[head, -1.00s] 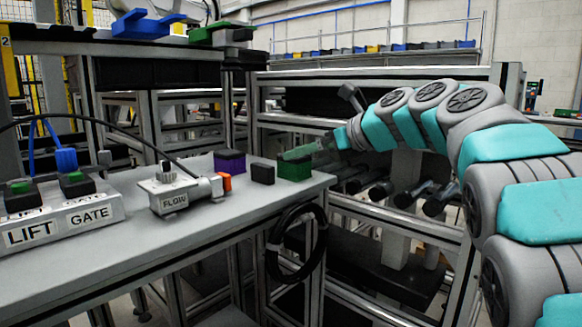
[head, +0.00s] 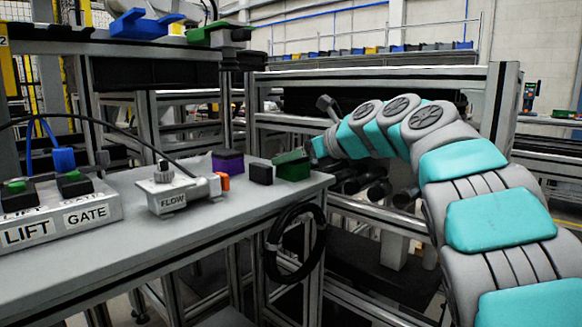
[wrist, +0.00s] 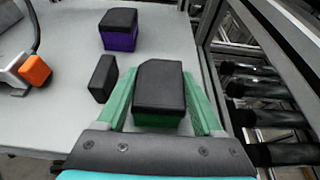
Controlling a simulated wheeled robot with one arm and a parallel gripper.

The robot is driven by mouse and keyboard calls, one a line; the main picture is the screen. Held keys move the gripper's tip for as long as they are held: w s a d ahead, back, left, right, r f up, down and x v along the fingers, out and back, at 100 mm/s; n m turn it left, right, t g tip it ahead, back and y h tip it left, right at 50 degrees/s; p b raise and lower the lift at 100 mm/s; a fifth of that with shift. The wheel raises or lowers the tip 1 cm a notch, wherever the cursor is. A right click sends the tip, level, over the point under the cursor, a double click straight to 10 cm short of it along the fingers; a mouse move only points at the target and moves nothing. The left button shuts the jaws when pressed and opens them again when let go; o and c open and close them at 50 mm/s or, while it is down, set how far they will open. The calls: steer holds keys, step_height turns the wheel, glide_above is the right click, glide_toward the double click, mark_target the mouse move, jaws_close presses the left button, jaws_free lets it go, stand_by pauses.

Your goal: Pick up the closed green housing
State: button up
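The green housing (head: 293,168) sits on the grey table near its right end. In the wrist view the green housing (wrist: 160,88) has a black top and a green lower body. My gripper (wrist: 162,82) has green fingers, one along each side of the housing. The fingers are apart, with a narrow gap showing on each side of the housing. In the head view my gripper (head: 298,157) reaches the housing from the right, and its fingertips are hard to tell from the green body.
A small black block (wrist: 104,78) stands close to the left finger. A purple housing with a black top (wrist: 118,30) is farther back. The FLOW unit (head: 178,193) and the LIFT/GATE box (head: 60,215) are to the left. The table's right edge is close by.

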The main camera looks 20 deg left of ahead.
steer(key=c, duration=1)
steer(key=shift+r, duration=0.1)
